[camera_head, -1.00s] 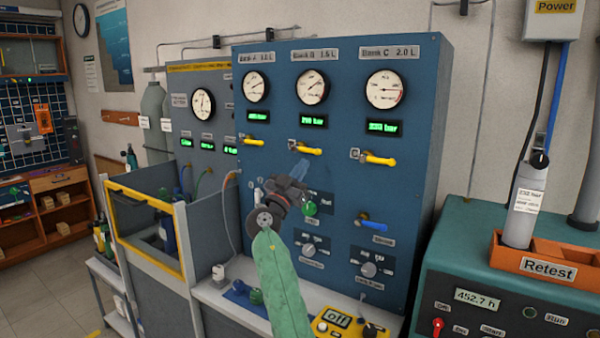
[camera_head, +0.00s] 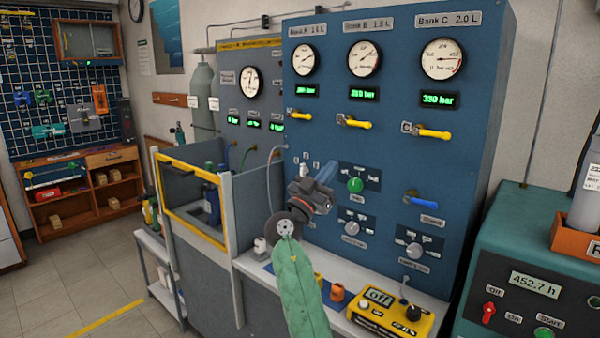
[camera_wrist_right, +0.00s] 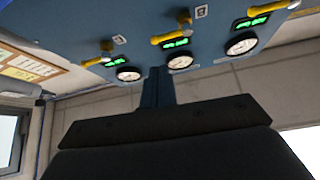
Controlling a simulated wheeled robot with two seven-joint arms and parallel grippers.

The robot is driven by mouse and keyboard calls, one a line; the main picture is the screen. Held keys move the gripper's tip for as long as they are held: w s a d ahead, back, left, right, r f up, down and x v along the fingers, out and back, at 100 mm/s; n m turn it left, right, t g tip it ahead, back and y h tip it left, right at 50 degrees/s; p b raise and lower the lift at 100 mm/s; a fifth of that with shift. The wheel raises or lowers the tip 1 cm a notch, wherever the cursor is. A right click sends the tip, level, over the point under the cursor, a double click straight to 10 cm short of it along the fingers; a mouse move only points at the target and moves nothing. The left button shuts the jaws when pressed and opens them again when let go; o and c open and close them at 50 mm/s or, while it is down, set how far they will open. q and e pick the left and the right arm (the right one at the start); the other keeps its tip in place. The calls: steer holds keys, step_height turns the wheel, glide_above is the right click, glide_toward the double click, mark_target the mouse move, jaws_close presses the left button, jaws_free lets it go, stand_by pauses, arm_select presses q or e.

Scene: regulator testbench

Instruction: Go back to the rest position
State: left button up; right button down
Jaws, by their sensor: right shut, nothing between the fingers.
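My right gripper (camera_head: 324,183) is in front of the blue regulator panel (camera_head: 470,110), at the end of my green arm, near the panel's left side below the yellow levers. It is shut and holds nothing. In the right wrist view the shut fingers (camera_wrist_right: 157,88) stand up in the middle, with the panel (camera_wrist_right: 140,28) and its gauges upside down beyond them. I cannot tell whether the gripper touches the panel. My left gripper is not in view.
A white bench with a yellow box (camera_head: 388,314) lies below the panel. A green console (camera_head: 520,235) stands at the right. A yellow-framed guard (camera_head: 165,205) stands at the left, with open floor (camera_head: 60,290) further left.

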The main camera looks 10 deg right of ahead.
steer(key=s+a+f+n+g+y+p, duration=0.1)
steer(key=s+a+f+n+y, duration=0.2)
steer(key=s+f+n+y, duration=0.5)
steer(key=s+a+f+n+g+y, duration=0.25)
steer(key=f+y, duration=0.35)
steer(key=f, duration=0.6)
steer(key=s+a+f+n+g+y+p, duration=0.1)
steer(key=s+a+f+n+y, duration=0.3)
steer(key=s+f+y, duration=0.45)
arm_select(q)
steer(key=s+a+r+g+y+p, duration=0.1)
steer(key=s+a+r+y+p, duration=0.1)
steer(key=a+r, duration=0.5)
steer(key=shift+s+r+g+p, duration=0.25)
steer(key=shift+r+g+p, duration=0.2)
steer(key=shift+p, duration=0.2)
arm_select(e)
steer(key=s+f+g, duration=0.3)
steer(key=s+f, duration=0.8)
steer(key=s, duration=0.4)
steer(key=s+f+g, duration=0.4)
steer(key=s+f, duration=0.8)
steer(key=s, duration=0.4)
steer(key=shift+s, duration=0.3)
